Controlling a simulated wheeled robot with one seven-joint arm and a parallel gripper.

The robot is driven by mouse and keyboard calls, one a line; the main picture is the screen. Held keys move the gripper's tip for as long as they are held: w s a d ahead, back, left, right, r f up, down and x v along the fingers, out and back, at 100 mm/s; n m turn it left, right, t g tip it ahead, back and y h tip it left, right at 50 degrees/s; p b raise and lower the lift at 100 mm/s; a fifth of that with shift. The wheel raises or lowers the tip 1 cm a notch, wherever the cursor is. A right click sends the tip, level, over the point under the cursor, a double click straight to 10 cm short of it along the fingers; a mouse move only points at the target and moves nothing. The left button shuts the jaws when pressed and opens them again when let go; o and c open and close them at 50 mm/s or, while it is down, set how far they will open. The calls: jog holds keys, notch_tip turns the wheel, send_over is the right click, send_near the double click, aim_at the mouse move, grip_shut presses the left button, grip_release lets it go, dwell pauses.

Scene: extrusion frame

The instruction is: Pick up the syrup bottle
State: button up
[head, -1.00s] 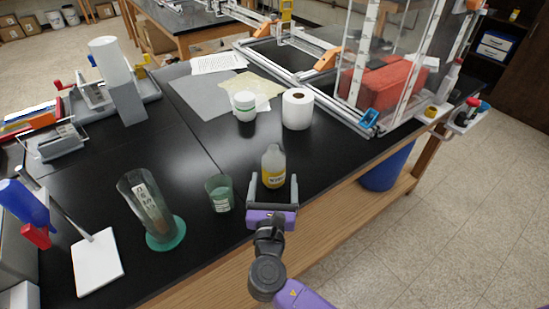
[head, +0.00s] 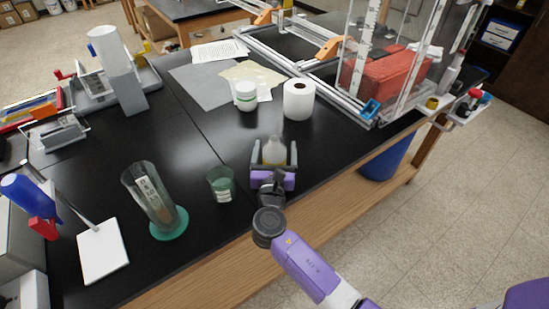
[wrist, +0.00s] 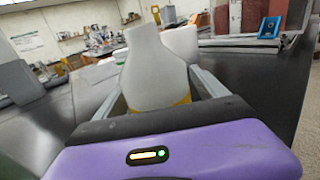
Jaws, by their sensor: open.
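The syrup bottle (head: 274,151) is a pale translucent bottle with a yellow lower part. It stands upright on the black bench near the front edge. My gripper (head: 274,158) is open, with one finger on each side of the bottle. In the wrist view the bottle (wrist: 155,68) rises between the two fingers, and the purple gripper body hides its base. I cannot tell whether either finger touches it.
A green beaker (head: 221,184) stands just left of the bottle, with a tall glass cylinder (head: 150,195) further left. A white paper roll (head: 298,100) and a white jar (head: 245,96) stand behind. A clear-walled metal frame (head: 375,75) is at back right.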

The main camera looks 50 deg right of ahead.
jog(key=c, duration=1.6)
jog(key=shift+r, duration=0.1)
notch_tip(320, 180, up, 20)
jog(key=p, duration=0.3)
